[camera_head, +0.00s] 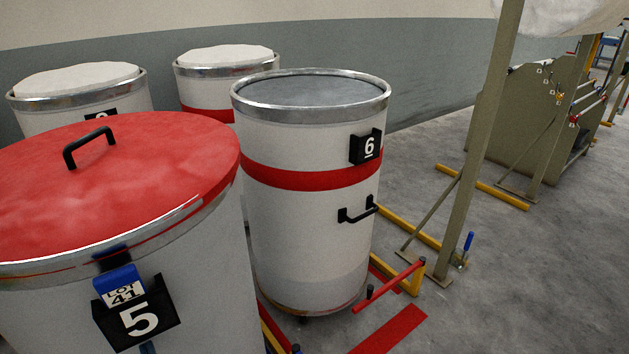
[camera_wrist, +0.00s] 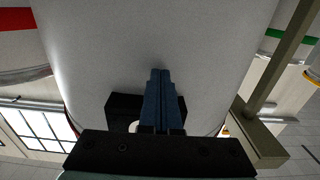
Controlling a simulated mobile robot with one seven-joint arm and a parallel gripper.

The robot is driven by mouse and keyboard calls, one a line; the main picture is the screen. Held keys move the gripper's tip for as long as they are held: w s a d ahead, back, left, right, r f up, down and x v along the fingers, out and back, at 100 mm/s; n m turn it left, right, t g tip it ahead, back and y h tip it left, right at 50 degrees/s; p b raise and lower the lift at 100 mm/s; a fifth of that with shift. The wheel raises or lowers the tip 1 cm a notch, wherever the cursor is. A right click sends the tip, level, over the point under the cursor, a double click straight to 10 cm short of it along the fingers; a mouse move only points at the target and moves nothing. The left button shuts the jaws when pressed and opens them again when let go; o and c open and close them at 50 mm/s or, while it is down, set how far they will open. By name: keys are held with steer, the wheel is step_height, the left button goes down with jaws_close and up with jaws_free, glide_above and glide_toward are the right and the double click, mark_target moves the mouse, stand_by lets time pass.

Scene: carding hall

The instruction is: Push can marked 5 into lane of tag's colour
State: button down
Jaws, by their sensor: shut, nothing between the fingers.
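The can marked 5 (camera_head: 215,305) is a pale drum with a red lid and a black handle, at the front left of the head view. Its black plate (camera_head: 137,316) carries the white 5, and above the digit sits a blue tag (camera_head: 119,287) reading LOT 41. In the wrist view, a pale can wall (camera_wrist: 110,55) fills the middle. My gripper (camera_wrist: 160,72) is shut and empty, its blue fingers pointing at that wall beside a black plate (camera_wrist: 122,104). Whether the fingertips touch the wall cannot be told.
A can marked 6 (camera_head: 310,240), with a red band, stands just right of can 5. Two more cans (camera_head: 80,85) stand behind. Red floor marking (camera_head: 390,330), a low red rail (camera_head: 390,279) and a frame post (camera_head: 480,140) lie to the right. Grey floor is open at the lower right.

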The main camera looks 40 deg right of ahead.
steer(key=w+d+b, duration=0.3)
steer(key=w+b, duration=0.4)
steer(key=b, duration=0.2)
steer(key=shift+s, duration=0.1)
steer(key=s, duration=1.1)
steer(key=shift+s, duration=0.3)
steer(key=shift+w+r, duration=0.1)
